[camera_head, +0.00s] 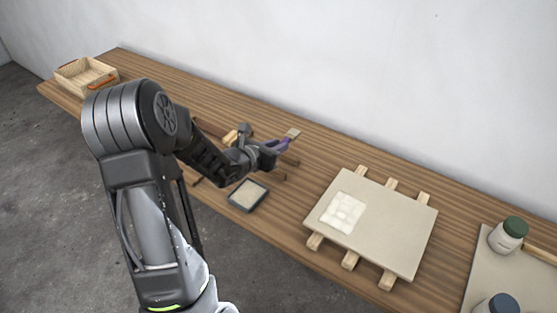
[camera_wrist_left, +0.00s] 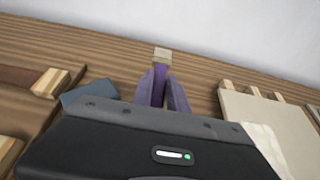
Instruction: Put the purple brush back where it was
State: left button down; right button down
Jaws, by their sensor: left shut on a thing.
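The purple brush (camera_head: 283,143) is held in my left gripper (camera_head: 270,150), with its pale bristle end pointing away toward the wall. In the left wrist view the brush (camera_wrist_left: 159,88) sits between the two fingers of the gripper (camera_wrist_left: 163,92), which are shut on its handle. The brush is over the wooden bench (camera_head: 150,78); I cannot tell whether its tip touches the surface. The rest of the handle is hidden by the gripper. My right gripper is not in view.
A grey tray (camera_head: 249,194) lies near the front edge. A board with a white patch (camera_head: 399,232) rests on wooden strips to the right. Jars (camera_head: 510,233) stand at far right. A wooden box (camera_head: 85,77) stands far left. Wooden pieces (camera_wrist_left: 50,82) lie left of the gripper.

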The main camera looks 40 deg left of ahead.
pick_arm(q)
jog(key=shift+f, duration=0.85)
notch_tip(320, 180, down, 4)
jog(key=shift+f+p, duration=0.1)
jog(key=shift+p, duration=0.25)
jog(key=shift+f+b, duration=0.5)
jog(key=shift+b, duration=0.2)
jog(key=shift+f, duration=0.1)
